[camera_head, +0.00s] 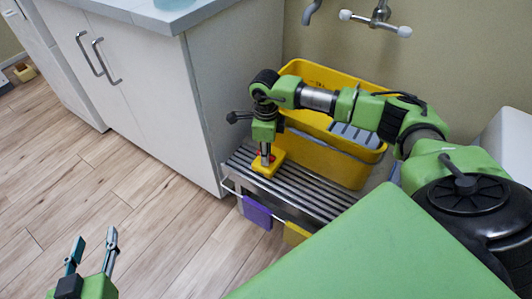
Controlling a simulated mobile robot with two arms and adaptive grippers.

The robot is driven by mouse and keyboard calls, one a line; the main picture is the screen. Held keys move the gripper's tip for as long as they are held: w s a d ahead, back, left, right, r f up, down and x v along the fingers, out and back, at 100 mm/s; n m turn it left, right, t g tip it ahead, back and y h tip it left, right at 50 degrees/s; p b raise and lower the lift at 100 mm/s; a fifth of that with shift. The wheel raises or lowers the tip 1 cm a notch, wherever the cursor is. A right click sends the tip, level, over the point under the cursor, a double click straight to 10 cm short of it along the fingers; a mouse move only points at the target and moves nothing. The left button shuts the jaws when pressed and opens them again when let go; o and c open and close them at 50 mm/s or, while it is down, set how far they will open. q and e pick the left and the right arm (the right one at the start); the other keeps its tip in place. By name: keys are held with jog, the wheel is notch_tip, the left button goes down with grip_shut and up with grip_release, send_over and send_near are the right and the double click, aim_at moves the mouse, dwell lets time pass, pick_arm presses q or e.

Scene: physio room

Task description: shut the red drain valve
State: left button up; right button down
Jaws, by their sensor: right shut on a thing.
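The red drain valve (272,157) shows only as small red bits around my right gripper's fingers. It sits on a yellow block (265,173) on the slatted metal grate. My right gripper (265,160) points straight down and is shut on the valve. The fingers hide most of the valve, so I cannot tell which way its handle is turned. My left gripper (93,242) is at the bottom left, over the wood floor, with its two fingers apart and nothing between them.
A yellow tub (340,160) stands on the grate (310,198) right behind my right gripper. A purple cloth (257,213) and a yellow cloth (296,233) hang at the grate's front rail. A white cabinet (150,90) stands left. A wall tap (380,15) is above.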

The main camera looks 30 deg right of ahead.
jog(key=c, duration=2.7)
grip_release()
jog(key=n, duration=0.2)
jog(key=shift+n, duration=0.4)
jog(key=shift+c, duration=0.2)
jog(key=shift+o, duration=0.5)
jog(key=shift+n, duration=0.6)
jog(key=o, duration=1.1)
jog(key=shift+o, duration=0.2)
jog(key=shift+r, duration=0.1)
